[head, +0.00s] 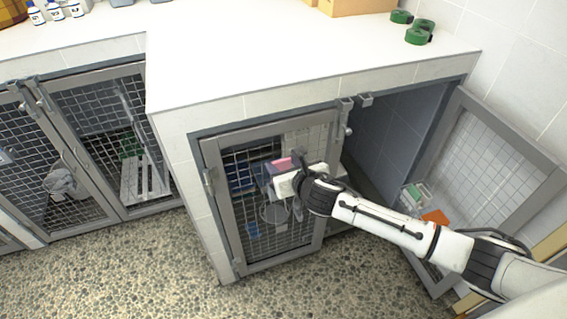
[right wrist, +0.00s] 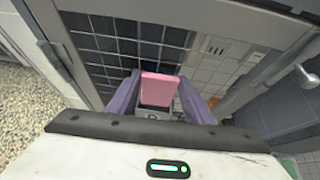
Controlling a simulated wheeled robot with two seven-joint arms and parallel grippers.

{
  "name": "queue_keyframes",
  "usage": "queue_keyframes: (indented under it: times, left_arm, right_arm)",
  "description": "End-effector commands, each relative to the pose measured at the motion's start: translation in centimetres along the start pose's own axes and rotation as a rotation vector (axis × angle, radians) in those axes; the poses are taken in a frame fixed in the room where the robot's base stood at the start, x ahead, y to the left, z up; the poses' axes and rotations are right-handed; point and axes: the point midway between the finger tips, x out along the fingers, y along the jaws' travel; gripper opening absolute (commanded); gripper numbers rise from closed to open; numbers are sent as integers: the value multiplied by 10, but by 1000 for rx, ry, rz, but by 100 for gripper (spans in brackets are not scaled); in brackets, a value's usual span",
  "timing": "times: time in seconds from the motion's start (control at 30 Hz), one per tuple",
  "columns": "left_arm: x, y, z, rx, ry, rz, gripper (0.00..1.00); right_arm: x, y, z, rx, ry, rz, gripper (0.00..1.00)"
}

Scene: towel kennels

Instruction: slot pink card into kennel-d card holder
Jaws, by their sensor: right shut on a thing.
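The pink card (right wrist: 159,88) stands between the purple fingers of my right gripper (right wrist: 158,100) in the right wrist view. In the head view the pink card (head: 283,162) shows at the tip of my right gripper (head: 276,171), in front of the closed mesh door (head: 215,165) of the middle kennel. A grey card holder (right wrist: 155,113) with a dark letter shows just below the card. The card's lower edge meets the holder's top in that view; I cannot tell whether it is inside. My left gripper is not in view.
The kennel to the right stands open, its mesh door (head: 500,160) swung out beside my right arm. More mesh kennels (head: 105,140) stand at left. The speckled floor (head: 130,275) is clear.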

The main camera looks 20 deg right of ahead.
Motion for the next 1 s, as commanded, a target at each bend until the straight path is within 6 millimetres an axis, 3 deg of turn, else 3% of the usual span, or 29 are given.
queue_keyframes:
  times: [1.0]
  left_arm:
    - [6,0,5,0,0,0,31]
  right_arm:
    - [6,1,-11,1,0,2,25]
